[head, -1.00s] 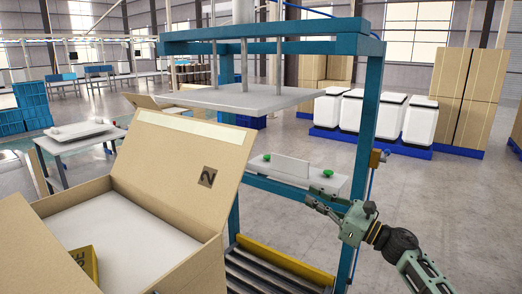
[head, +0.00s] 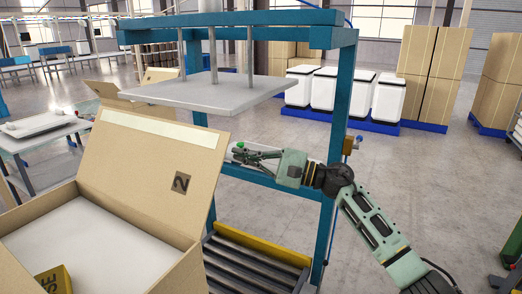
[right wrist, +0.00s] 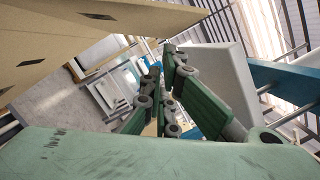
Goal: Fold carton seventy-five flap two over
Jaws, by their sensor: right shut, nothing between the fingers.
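The open carton (head: 190,262) stands at the lower left in the head view. Its flap two (head: 130,150), marked with a dark "2" label, stands raised and leans back. A pale flat surface (head: 90,245) shows inside the carton. My right gripper (head: 238,152) is shut and empty, to the right of flap two and apart from it, with its fingers pointing left. In the right wrist view its fingertips (right wrist: 160,72) are close together, and a cardboard panel (right wrist: 85,45) with a dark mark is at the upper left. My left gripper is out of view.
A teal press frame (head: 337,165) with a grey plate (head: 210,92) stands behind the carton. A roller conveyor (head: 255,270) runs beneath it. A yellow piece (head: 53,281) lies in the carton's near corner. Open floor lies to the right.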

